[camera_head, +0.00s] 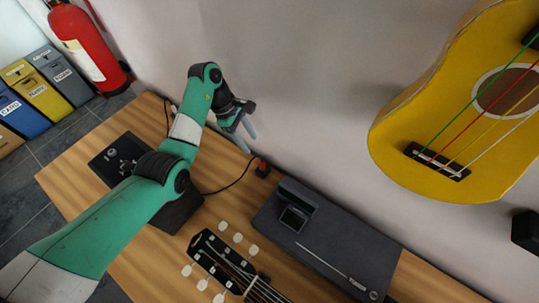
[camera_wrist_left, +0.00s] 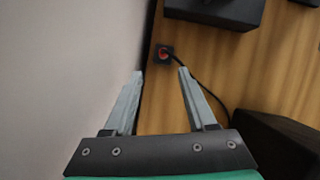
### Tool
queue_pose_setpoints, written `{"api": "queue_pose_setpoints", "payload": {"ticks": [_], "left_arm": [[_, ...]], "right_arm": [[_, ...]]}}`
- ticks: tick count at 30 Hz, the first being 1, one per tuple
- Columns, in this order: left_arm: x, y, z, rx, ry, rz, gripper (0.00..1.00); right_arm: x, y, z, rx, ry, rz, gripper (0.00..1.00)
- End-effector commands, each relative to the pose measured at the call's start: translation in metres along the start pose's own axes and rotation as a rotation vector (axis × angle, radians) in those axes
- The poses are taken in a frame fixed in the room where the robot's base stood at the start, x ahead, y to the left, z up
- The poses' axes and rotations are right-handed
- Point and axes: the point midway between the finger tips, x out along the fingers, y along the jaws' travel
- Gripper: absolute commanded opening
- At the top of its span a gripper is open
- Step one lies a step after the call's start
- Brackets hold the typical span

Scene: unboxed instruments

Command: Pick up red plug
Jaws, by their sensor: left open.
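The red plug (camera_head: 263,166) is a small dark block with a red part, on the wooden table (camera_head: 75,186) close to the wall. A black cable runs from it. In the left wrist view the red plug (camera_wrist_left: 163,51) lies beyond the fingertips, roughly in line with the gap between them. My left gripper (camera_head: 249,142) is open and empty. It is above the table's wall side, up and left of the plug in the head view. Its two grey fingers (camera_wrist_left: 161,74) stand apart in the wrist view. My right gripper is not in view.
A dark grey box-shaped device (camera_head: 330,240) lies right of the plug. A guitar headstock (camera_head: 222,262) is in front of it. A yellow guitar (camera_head: 450,110) hangs on the wall (camera_head: 290,60). A black device (camera_head: 118,155) sits on the table's left end.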

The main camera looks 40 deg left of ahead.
Motion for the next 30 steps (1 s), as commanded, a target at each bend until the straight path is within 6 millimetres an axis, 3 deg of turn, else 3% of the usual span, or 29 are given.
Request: {"api": "queue_pose_setpoints", "payload": {"ticks": [9, 17, 25, 30], "left_arm": [[0.058, -0.001, -0.001, 0.001, 0.000, -0.004, 0.57], [0.067, 0.000, 0.001, 0.001, -0.001, -0.001, 0.57], [0.110, 0.002, 0.003, 0.000, -0.001, -0.003, 0.57], [0.116, 0.002, 0.005, 0.001, -0.001, 0.000, 0.57]], "right_arm": [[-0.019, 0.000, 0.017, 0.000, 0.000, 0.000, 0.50], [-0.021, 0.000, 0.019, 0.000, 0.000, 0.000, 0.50], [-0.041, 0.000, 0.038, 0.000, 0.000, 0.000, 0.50], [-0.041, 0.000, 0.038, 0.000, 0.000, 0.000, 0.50]]}}
